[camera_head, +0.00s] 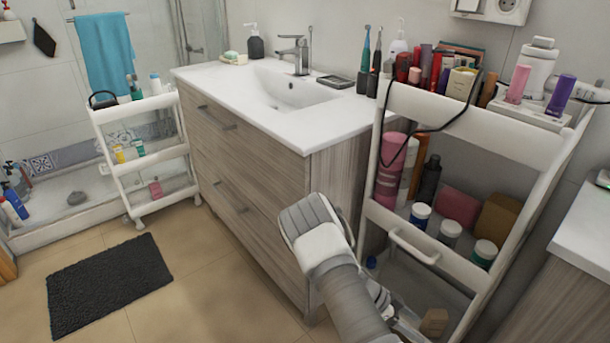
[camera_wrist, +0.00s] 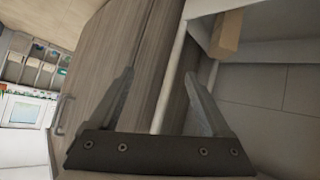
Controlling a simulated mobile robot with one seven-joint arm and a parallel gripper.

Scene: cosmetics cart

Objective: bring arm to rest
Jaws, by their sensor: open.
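My arm, grey and white, reaches up from the bottom of the head view in front of the wooden vanity cabinet (camera_head: 240,190). In that view my gripper's fingers are hard to make out. In the wrist view my gripper (camera_wrist: 158,85) has its two fingers spread apart with nothing held between them. The cabinet front (camera_wrist: 100,80) and a white post of the cosmetics cart (camera_wrist: 170,75) show behind the fingers. The cosmetics cart (camera_head: 430,262) stands to the right of my arm in the head view.
The cart holds several bottles, jars and boxes, with a dark cable hanging from its top. A smaller white cart (camera_head: 152,158) stands left of the cabinet. A dark mat (camera_head: 108,283) lies on the tiled floor.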

